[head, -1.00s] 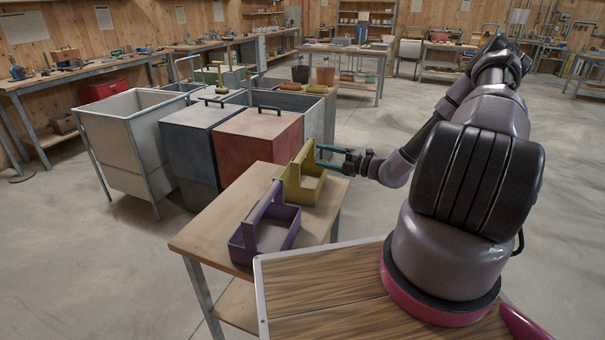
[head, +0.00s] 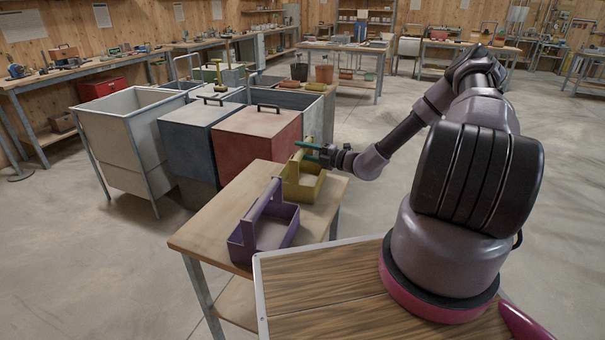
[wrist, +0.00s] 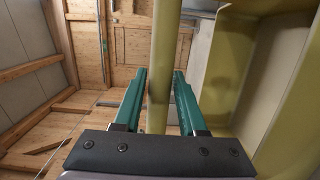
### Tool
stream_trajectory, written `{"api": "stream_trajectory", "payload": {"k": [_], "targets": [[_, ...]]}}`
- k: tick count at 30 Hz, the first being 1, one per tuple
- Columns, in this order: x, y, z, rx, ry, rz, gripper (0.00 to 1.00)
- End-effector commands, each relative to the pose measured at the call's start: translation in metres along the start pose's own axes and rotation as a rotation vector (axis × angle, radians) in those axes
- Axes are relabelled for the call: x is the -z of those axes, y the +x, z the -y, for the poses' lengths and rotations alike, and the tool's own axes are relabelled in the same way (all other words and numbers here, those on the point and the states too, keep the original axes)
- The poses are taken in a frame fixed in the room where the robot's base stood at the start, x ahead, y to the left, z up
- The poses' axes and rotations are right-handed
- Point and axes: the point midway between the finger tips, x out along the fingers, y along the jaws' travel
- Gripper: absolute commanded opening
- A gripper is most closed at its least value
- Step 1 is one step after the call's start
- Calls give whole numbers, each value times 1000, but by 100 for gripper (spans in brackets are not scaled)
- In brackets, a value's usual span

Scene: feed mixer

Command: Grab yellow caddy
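The yellow caddy (head: 306,188) stands upright on the far end of the small wooden table. Its raised handle (wrist: 160,70) runs lengthwise through the wrist view, with a caddy side wall (wrist: 230,70) to its right. My gripper (head: 304,150) is at the top of the handle, reaching in from the right. In the wrist view, the two teal fingers of my gripper (wrist: 160,78) lie on either side of the handle, open, with small gaps visible. In the head view the fingers partly hide the handle.
A purple caddy (head: 264,238) stands nearer on the same wooden table (head: 215,210). A red bin (head: 258,140) and a blue bin (head: 195,150) with lids stand close behind the table to the left. The floor right of the table is free.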

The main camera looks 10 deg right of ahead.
Motion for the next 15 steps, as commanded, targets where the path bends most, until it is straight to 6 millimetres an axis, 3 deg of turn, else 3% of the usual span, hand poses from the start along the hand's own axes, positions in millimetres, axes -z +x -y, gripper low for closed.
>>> {"api": "stream_trajectory", "payload": {"k": [1,3,15], "targets": [[0,0,0,0,0,0,18],[0,0,0,0,0,0,0],[0,0,0,0,-1,-1,0]]}}
